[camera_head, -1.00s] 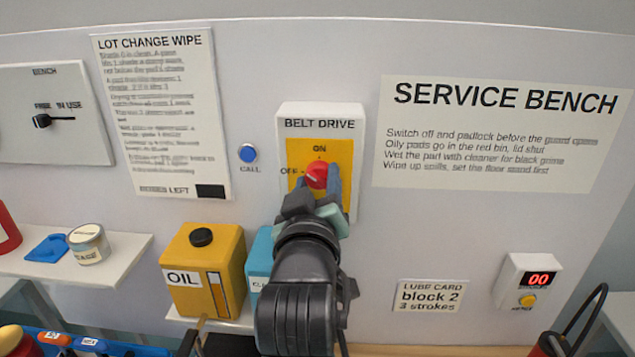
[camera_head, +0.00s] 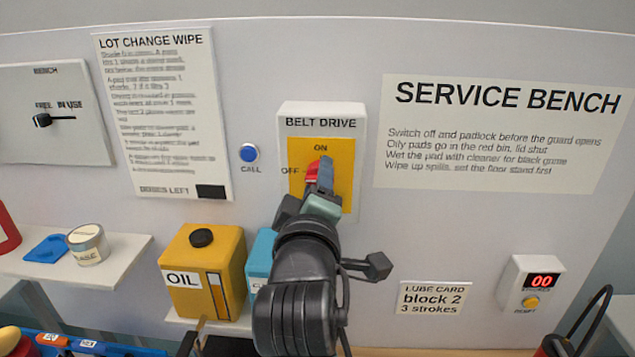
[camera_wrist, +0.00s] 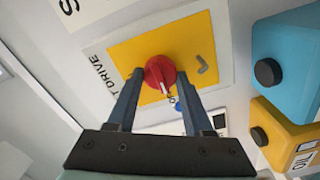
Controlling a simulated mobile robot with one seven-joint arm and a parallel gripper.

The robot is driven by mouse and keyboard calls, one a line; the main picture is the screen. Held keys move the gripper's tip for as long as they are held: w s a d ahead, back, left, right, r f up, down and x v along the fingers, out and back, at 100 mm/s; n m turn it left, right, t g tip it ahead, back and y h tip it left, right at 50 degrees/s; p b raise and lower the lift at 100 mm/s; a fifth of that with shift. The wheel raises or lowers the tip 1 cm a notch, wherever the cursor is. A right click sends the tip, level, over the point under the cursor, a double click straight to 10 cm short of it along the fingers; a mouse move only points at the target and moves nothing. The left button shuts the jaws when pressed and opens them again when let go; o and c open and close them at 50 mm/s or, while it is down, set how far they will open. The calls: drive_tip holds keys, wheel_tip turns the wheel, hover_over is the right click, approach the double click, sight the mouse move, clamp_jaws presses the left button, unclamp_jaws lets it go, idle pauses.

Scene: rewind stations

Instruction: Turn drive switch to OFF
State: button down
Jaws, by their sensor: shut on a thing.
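The drive switch is a red round knob (camera_head: 312,172) on the yellow plate (camera_head: 342,190) of the white BELT DRIVE box (camera_head: 321,108). ON is printed above the knob and OFF to its left. In the head view my gripper (camera_head: 319,176) covers part of the knob. In the wrist view the knob (camera_wrist: 159,72) sits between the two fingers of my gripper (camera_wrist: 160,76), which is shut on it. The knob's white pointer mark faces down in that view, toward the partly hidden OFF label.
A blue CALL button (camera_head: 249,153) is left of the box. A yellow OIL can (camera_head: 205,272) and a blue container (camera_head: 262,262) stand below it. A LUBE CARD (camera_head: 433,297) and a counter (camera_head: 533,285) are at lower right.

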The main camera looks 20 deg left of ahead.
idle(0.4)
drive_tip(key=shift+c, duration=1.5)
unclamp_jaws()
drive_tip(key=s+d+b, duration=0.2)
drive_tip(key=s+b, duration=0.2)
drive_tip(key=s, duration=0.8)
drive_tip(key=shift+s+d, duration=0.3)
drive_tip(key=shift+s, duration=0.05)
